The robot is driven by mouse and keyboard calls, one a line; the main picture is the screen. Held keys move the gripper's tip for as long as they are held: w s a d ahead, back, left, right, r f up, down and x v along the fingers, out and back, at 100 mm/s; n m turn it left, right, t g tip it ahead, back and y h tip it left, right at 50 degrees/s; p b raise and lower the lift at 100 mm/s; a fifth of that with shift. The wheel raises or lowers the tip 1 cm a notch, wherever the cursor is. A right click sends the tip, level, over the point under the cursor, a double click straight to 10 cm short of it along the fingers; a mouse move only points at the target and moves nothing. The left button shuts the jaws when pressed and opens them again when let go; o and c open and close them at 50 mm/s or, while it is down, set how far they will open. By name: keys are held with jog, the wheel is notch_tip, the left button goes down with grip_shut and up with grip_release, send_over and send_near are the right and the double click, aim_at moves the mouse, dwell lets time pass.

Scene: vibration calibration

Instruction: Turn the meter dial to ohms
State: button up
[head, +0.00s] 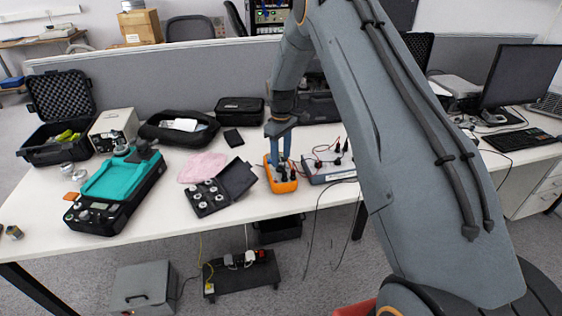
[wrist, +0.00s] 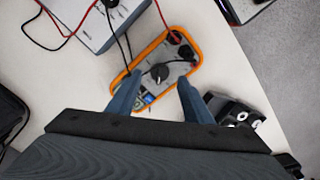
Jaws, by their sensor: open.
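The orange meter (head: 284,184) lies on the white table near its front edge. In the wrist view the meter (wrist: 194,33) has a grey face in an orange rim. Its round black dial (wrist: 160,72) has a light pointer mark; I cannot read the markings around it. Leads are plugged into the meter's far end. My gripper (head: 279,160) points down over the meter. In the wrist view my gripper (wrist: 160,83) is open, its two blue-grey fingers on either side of the dial and apart from it. The fingers hide part of the meter's sides.
A grey box with leads (head: 328,170) stands right of the meter. An open black case of weights (head: 207,198) lies to its left, with a pink cloth (head: 201,166) behind. A teal-topped device (head: 112,190) stands further left.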

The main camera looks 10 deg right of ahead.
aim_at(281, 166)
jog(key=shift+f+p, duration=0.45)
jog(key=shift+f, duration=1.4)
jog(key=c, duration=1.1)
jog(key=shift+o, duration=0.2)
jog(key=m+b, duration=0.2)
jog(key=m, duration=0.1)
jog(key=shift+m+b, duration=0.3)
jog(key=shift+a+m+b, duration=0.1)
jog(key=shift+m+b, duration=0.85)
jog(key=shift+m, duration=1.05)
